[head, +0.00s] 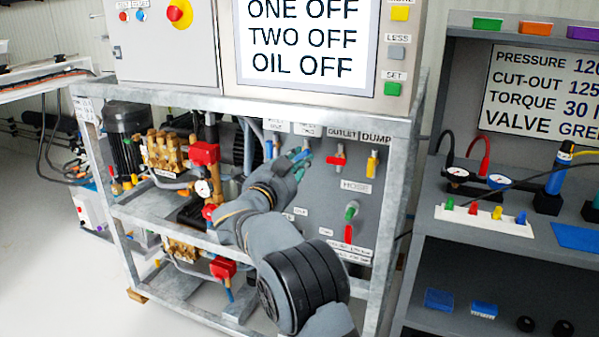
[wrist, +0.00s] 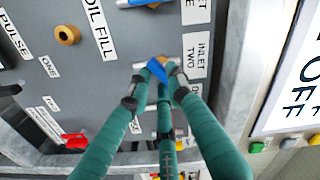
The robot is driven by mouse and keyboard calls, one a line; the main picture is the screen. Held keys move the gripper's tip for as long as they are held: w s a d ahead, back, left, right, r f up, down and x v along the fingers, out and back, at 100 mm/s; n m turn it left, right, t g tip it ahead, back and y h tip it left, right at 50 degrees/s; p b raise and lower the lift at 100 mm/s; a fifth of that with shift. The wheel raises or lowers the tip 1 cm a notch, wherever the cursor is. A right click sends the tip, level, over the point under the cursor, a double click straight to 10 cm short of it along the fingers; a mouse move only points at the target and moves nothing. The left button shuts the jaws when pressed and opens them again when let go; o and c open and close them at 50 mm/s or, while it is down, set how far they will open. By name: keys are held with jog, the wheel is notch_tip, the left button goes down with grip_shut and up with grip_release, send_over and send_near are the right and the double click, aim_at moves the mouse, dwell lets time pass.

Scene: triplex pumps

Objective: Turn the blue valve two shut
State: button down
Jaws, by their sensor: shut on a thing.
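The blue valve two has a blue lever (wrist: 157,72) on the grey panel, beside the "INLET TWO" label (wrist: 196,52) in the wrist view. My gripper (wrist: 164,84) has teal fingers that reach to this valve and are shut on its lever. The fingers cover part of the valve body and fitting. In the head view my gripper (head: 298,158) is at the upper part of the panel, left of the red outlet valve, and mostly hides the blue valve. The lever's exact angle is hard to tell there.
A red outlet valve (head: 336,160) and yellow dump valve (head: 373,164) sit to the right. A green-handled hose fitting (head: 351,211) is below. Another blue lever (wrist: 134,3) shows at the wrist view's top edge. The screen (head: 306,42) reads ONE OFF, TWO OFF, OIL OFF.

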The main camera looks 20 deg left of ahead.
jog(key=shift+a+f+m+b, duration=0.1)
jog(key=shift+m+b, duration=0.95)
jog(key=shift+m, duration=0.65)
jog(key=shift+a+m+b, duration=0.1)
jog(key=shift+m+b, duration=0.9)
jog(key=shift+m, duration=0.7)
jog(key=c, duration=1.6)
grip_release()
jog(key=shift+o, duration=0.2)
jog(key=s, duration=1.2)
jog(key=shift+a, duration=0.35)
jog(key=shift+w, duration=0.15)
